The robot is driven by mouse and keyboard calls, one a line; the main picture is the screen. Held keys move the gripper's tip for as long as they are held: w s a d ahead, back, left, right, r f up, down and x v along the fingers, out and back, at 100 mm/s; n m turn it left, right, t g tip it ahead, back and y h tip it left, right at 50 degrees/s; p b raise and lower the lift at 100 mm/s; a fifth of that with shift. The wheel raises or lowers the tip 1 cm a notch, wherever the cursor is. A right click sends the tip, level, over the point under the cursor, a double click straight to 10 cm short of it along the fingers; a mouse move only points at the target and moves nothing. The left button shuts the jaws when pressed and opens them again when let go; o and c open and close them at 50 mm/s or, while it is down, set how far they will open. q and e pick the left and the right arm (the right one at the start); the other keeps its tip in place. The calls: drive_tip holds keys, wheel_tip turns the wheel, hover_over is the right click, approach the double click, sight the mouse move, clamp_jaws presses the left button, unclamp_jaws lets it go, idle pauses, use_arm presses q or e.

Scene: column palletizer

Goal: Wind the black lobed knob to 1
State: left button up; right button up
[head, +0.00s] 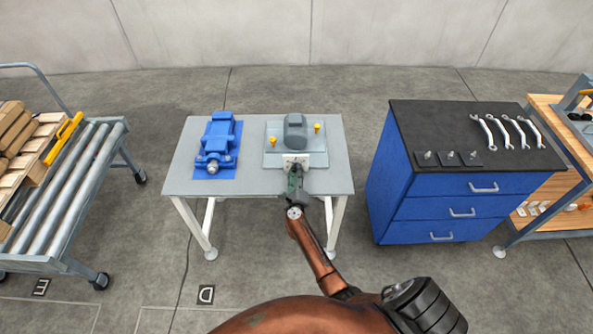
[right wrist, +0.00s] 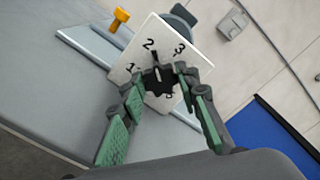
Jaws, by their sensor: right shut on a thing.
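The black lobed knob (right wrist: 160,86) sits on a white plate (right wrist: 200,60) marked with numerals; 1, 2 and 3 are readable. A mark at the knob's upper edge appears to point near the 2. My right gripper (right wrist: 160,77) is shut on the knob, its green-padded fingers on either side and hiding part of it. In the head view the white plate (head: 296,159) is on the front of a grey machine (head: 296,133), with my right gripper (head: 293,186) in front of it. The knob is too covered to make out there. My left gripper is not in view.
The machine stands on a grey table (head: 250,180) beside a blue vise-like device (head: 219,143). Yellow knobs (head: 317,128) flank the machine. A blue drawer cabinet (head: 455,210) stands right, a roller conveyor (head: 62,195) left.

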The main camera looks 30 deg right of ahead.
drive_tip(key=n+p, duration=0.1)
drive_tip(key=n, duration=0.2)
drive_tip(key=shift+a+r+p, duration=0.1)
drive_tip(key=shift+a+p, duration=0.05)
drive_tip(key=shift+p, duration=0.15)
drive_tip(key=n+p, duration=0.1)
drive_tip(key=n, duration=0.2)
drive_tip(key=shift+n+p, duration=0.3)
drive_tip(key=shift+p, duration=0.05)
drive_tip(key=n+p, duration=0.1)
drive_tip(key=n, duration=0.2)
drive_tip(key=shift+f+n+p, duration=0.2)
drive_tip(key=shift+n+p, duration=0.3)
drive_tip(key=shift+n, duration=1.3)
drive_tip(key=o, duration=1.2)
drive_tip(key=shift+c, duration=0.2)
